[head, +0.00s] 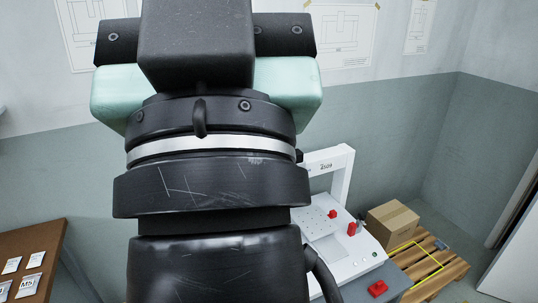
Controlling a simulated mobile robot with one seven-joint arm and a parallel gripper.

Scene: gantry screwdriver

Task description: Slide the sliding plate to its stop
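My gripper (205,52) fills the upper left and middle of the head view, seen from behind with its mint and black housing. Its fingers are hidden, so I cannot tell if they are open or shut. Behind my arm, to the right, stands a white gantry machine (343,178) with an upright frame and a sloping front panel. A light plate with small holes (314,226) lies under the frame, partly hidden by my arm. I cannot tell for sure if it is the sliding plate, or where its stop is. Red parts (352,229) sit at its right side.
Another red part (377,289) lies on a grey surface at the machine's front. A cardboard box (393,223) sits on a wooden pallet (447,270) to the right. A brown board with white labels (30,262) is at lower left. A grey-and-white wall stands behind.

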